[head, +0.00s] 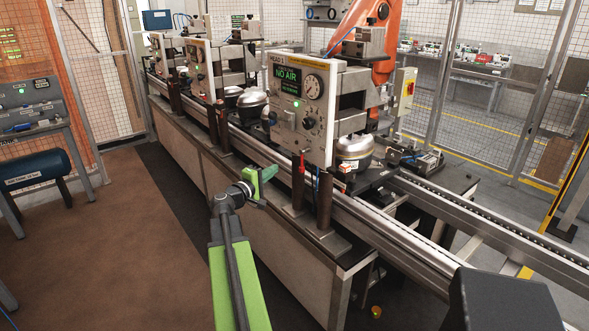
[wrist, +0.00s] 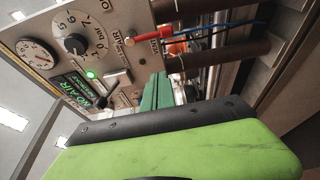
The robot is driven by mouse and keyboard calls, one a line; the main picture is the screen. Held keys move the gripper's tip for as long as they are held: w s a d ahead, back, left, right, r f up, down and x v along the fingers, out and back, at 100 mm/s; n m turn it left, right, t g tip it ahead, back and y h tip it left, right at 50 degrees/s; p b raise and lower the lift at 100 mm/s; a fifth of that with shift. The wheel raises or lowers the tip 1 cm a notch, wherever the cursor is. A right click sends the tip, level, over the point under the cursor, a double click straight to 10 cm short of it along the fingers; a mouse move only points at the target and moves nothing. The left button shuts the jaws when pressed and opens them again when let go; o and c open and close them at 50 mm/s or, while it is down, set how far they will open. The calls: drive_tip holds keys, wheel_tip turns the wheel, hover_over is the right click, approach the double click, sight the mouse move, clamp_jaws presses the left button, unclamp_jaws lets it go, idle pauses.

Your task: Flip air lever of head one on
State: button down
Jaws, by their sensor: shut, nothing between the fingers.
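The head one panel (head: 304,110) stands on the line in the head view. Its screen (head: 289,80) reads NO AIR, and it also shows in the wrist view (wrist: 72,96). A red-handled lever (head: 301,163) hangs down at the panel's lower edge. In the wrist view this red lever (wrist: 150,34) has a brass-coloured end at the panel and lies above the fingers in the picture. My gripper (head: 270,173) is shut and empty, left of and slightly below the red lever, apart from it. Its green fingers (wrist: 157,90) point toward the panel's lower edge.
Dark posts (head: 325,200) stand beside the red lever.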

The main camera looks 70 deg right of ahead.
sight(302, 162)
drive_tip(key=x, duration=1)
drive_tip(key=s+a, duration=0.2)
drive_tip(key=s, duration=0.1)
drive_tip(key=shift+s+a, duration=0.2)
drive_tip(key=shift+s, duration=0.05)
